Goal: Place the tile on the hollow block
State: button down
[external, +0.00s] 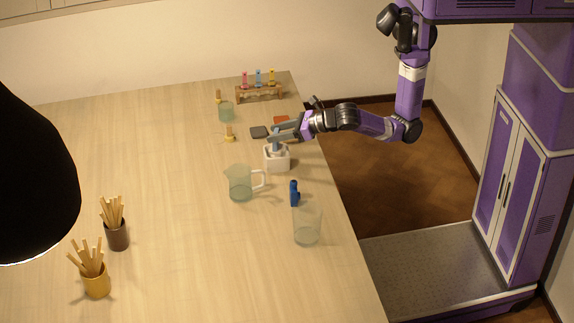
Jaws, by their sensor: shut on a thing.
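My gripper (276,142) reaches in from the right and is pointed down over the white hollow block (277,165). It is shut on a small blue-grey piece (276,147), which appears to be a tile; the fingers partly hide it. The piece is at the top opening of the block, and I cannot tell whether it touches it. The block stands upright on the table. A dark grey tile (259,132) lies flat just behind and left of the block. An orange-red tile (282,120) lies farther back, partly behind my arm.
A glass jug (240,184) stands front-left of the block. A blue object (294,193) and a clear beaker (307,228) stand in front. A tube rack (259,93) and a green glass (226,112) are behind. Two stick-filled cups (117,235) are front left. The table's left-middle is clear.

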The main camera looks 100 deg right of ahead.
jog(key=shift+f, duration=0.15)
jog(key=c, duration=0.7)
grip_release()
jog(key=shift+s+a+r, duration=0.15)
jog(key=shift+s+r, duration=0.1)
jog(key=v, duration=1.1)
jog(key=shift+s+a+r, duration=0.1)
jog(key=shift+s+r, duration=0.05)
